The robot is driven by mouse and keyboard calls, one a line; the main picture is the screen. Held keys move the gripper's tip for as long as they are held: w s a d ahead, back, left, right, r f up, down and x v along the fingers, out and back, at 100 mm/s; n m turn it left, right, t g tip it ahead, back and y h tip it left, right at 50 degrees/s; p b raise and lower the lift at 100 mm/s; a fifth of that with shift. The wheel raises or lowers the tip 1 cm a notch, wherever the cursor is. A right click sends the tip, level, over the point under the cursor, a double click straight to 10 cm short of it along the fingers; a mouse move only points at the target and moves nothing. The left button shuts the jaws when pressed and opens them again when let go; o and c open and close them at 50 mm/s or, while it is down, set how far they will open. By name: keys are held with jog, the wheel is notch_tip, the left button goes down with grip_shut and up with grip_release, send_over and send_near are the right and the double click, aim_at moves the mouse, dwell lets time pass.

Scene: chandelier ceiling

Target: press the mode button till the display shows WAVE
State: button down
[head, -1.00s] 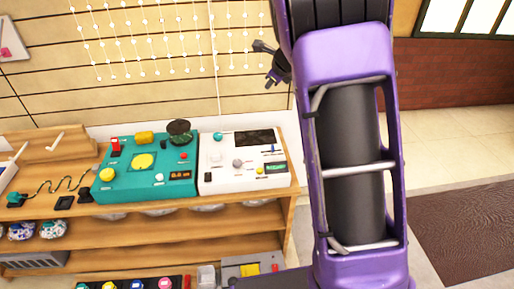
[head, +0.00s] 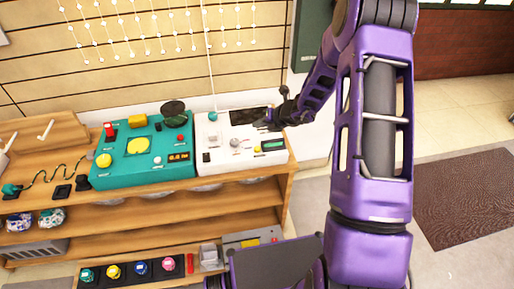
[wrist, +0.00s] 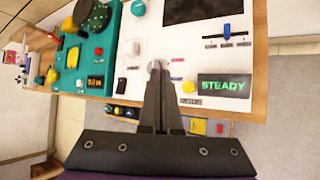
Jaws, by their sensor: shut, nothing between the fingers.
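The white panel (head: 222,160) stands on the wooden counter. It also shows in the wrist view (wrist: 140,30), where its small display (wrist: 223,85) reads STEADY in green letters. A yellow button (wrist: 188,87) sits just left of the display; its label is too small to read, so I cannot tell if it is the mode button. In the head view the display (head: 272,145) is too small to read. My gripper (head: 266,123) is shut and empty, above the panel. In the wrist view its fingertips (wrist: 157,68) overlap a round grey knob; I cannot tell whether they touch it.
The panel also has a dark screen (wrist: 195,8), a blue slider (wrist: 226,30) and a black rocker switch (wrist: 121,84). A teal panel (head: 120,175) with a yellow dome and other controls stands directly left. Shelves below hold small coloured items.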

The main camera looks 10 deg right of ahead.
jog(key=b, duration=0.7)
send_near(254, 147)
jog(key=w+a+f, duration=0.1)
jog(key=w, duration=0.1)
jog(key=w+a+f, duration=0.1)
jog(key=w, duration=0.1)
jog(key=shift+a+f, duration=0.3)
jog(key=shift+f, duration=0.05)
jog(key=shift+f, duration=0.2)
dwell(1.2)
jog(key=shift+f, duration=0.25)
jog(key=shift+f, duration=0.55)
dwell(0.6)
dwell(0.3)
jog(key=shift+r+p, duration=0.5)
jog(key=shift+r, duration=0.45)
jog(key=shift+r, duration=0.1)
